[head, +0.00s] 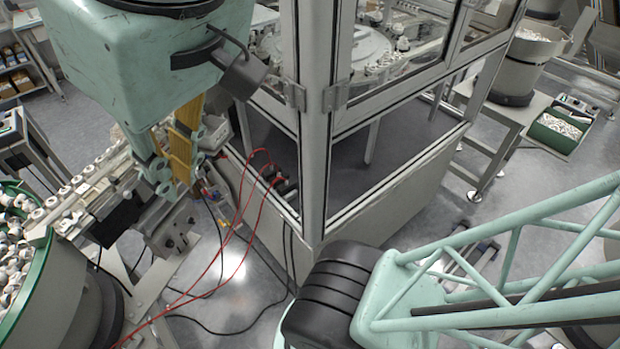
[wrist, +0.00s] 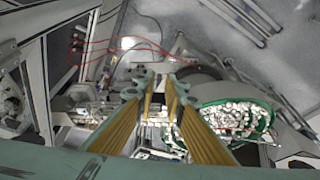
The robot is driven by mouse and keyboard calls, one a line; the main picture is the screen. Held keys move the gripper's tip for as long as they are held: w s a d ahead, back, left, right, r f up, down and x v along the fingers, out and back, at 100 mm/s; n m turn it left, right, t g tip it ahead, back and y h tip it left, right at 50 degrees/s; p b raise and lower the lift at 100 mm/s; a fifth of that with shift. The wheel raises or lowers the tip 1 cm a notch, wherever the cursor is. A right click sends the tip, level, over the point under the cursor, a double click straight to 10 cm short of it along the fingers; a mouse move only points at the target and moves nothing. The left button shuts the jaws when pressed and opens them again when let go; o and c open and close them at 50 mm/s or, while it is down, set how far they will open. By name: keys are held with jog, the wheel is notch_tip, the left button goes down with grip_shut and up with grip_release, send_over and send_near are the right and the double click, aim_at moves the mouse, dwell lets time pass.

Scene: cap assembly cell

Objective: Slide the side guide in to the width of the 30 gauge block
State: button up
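My gripper (head: 172,182) hangs at the right end of the cap rail in the head view, with yellow fingers and teal tips pointing down. In the wrist view my gripper (wrist: 156,88) shows its two fingers apart, with no object clearly held between them. The cap rail (head: 88,200) carries a row of white caps and runs from the green-rimmed bowl toward my gripper; it also shows in the wrist view (wrist: 108,108). A dark block (head: 112,222) sits at the rail's near side. I cannot tell the side guide or the 30 gauge block apart from the rail's metal parts.
The green-rimmed bowl (head: 42,262) full of white caps stands at the left. A framed glass enclosure (head: 313,150) stands close to the right of my gripper. Red cables (head: 243,235) hang and trail across the floor between rail and enclosure.

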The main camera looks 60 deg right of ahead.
jog(key=shift+w+f+m, duration=0.25)
jog(key=shift+f+m, duration=0.15)
jog(key=shift+m, duration=0.1)
jog(key=shift+c, duration=1.4)
jog(key=w+f+m, duration=0.1)
jog(key=w+m, duration=0.1)
jog(key=w, duration=0.1)
jog(key=w+d+m, duration=0.1)
jog(key=w+m, duration=0.2)
jog(key=w+f+m+b, duration=0.1)
jog(key=w+m, duration=0.2)
jog(key=shift+d+f+y, duration=0.2)
jog(key=shift+f+y, duration=0.1)
grip_shut()
jog(key=w+d+f+m+b, duration=0.2)
jog(key=w+d+f+m, duration=1.2)
jog(key=m, duration=1.1)
jog(key=w+d, duration=0.1)
jog(key=d, duration=0.1)
jog(key=shift+d+f, duration=0.25)
jog(key=shift+d, duration=0.15)
jog(key=shift+f, duration=0.15)
